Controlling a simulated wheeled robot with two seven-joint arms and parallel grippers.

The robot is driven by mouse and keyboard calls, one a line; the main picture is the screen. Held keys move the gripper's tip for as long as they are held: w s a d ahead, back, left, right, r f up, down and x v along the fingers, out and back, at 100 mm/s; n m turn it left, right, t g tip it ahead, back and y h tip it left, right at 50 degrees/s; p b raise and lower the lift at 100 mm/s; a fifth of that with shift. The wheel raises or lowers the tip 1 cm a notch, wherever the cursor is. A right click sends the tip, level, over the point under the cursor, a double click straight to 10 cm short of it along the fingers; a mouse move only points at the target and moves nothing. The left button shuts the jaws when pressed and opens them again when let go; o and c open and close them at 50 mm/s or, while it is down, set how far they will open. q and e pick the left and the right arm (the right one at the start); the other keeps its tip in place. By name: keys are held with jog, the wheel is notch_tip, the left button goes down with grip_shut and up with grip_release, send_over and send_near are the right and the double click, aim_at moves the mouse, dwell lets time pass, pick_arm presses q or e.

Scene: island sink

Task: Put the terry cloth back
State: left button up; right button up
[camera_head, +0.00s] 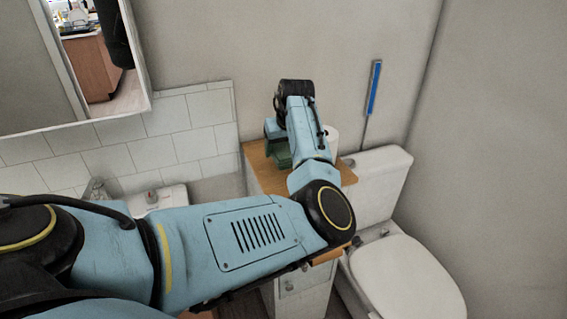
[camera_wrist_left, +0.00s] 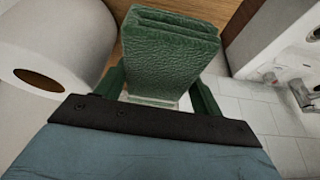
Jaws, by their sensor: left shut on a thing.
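The terry cloth (camera_wrist_left: 170,52) is a green, folded, textured block in the left wrist view. It sits between the two green fingers of my left gripper (camera_wrist_left: 160,88), which is shut on it. In the head view my left arm reaches over a wooden-topped cabinet (camera_head: 258,168), and the gripper (camera_head: 280,155) is low at the cabinet top, mostly hidden by the arm. Whether the cloth touches the wood is hard to tell. My right gripper does not show.
A toilet paper roll (camera_wrist_left: 45,50) stands close beside the gripper on the cabinet; it also shows in the head view (camera_head: 331,138). A toilet (camera_head: 400,275) is to the right, a sink (camera_head: 160,199) to the left. A blue-handled brush (camera_head: 374,88) is by the wall.

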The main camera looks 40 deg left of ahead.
pick_arm(q)
notch_tip(320, 180, down, 5)
jog(key=shift+f, duration=0.1)
jog(key=o, duration=1)
jog(key=v, duration=1.2)
jog(key=shift+p, duration=0.35)
jog(key=shift+s, duration=0.1)
